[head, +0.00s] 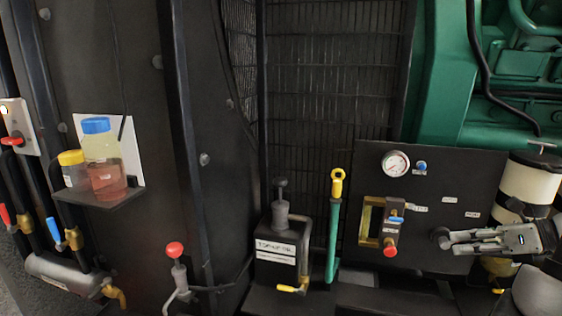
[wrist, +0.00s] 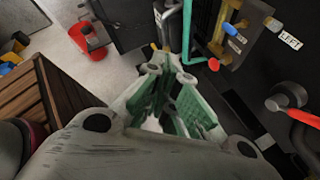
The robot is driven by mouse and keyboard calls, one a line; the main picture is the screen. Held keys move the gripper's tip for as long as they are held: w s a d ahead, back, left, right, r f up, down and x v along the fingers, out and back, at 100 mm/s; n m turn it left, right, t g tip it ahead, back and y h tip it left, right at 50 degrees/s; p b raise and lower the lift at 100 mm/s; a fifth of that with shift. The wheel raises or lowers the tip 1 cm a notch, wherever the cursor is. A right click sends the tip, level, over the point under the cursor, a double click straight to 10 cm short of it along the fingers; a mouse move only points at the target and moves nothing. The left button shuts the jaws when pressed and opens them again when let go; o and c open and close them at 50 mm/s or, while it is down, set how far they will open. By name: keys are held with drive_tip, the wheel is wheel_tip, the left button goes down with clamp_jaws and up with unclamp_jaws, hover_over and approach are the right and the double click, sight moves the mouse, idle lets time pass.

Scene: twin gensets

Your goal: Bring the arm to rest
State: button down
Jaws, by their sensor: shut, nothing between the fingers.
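My gripper (head: 452,241) is at the right of the head view, in front of the black panel (head: 425,175), with its fingers pointing left. The fingers are together with nothing between them. In the wrist view my gripper (wrist: 172,72) reaches away from the camera, its fingertips close to each other above the floor. In the head view the fingertips overlap a dark round knob on the panel; I cannot tell whether they touch it.
Left of my gripper are a red-and-blue valve (head: 392,235), a green pipe with yellow handle (head: 334,225) and a labelled black can (head: 277,250). A white cylinder (head: 529,185) stands close behind. A red bucket (wrist: 88,42) and wooden crate (wrist: 45,105) are at the wrist view's left.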

drive_tip(key=s+r+n+g+h, duration=0.25)
drive_tip(key=s+n, duration=0.25)
drive_tip(key=n, duration=0.5)
drive_tip(key=s+r+n+g+h, duration=0.1)
drive_tip(key=s+n+g+h, duration=0.4)
drive_tip(key=n, duration=0.5)
drive_tip(key=a+r+n+t+h, duration=0.2)
drive_tip(key=a+r+n+t, duration=0.2)
drive_tip(key=r+n, duration=0.6)
drive_tip(key=shift+a+r+t, duration=0.2)
drive_tip(key=shift+a+t, duration=0.15)
drive_tip(key=shift+a, duration=0.55)
drive_tip(key=shift+h, duration=0.25)
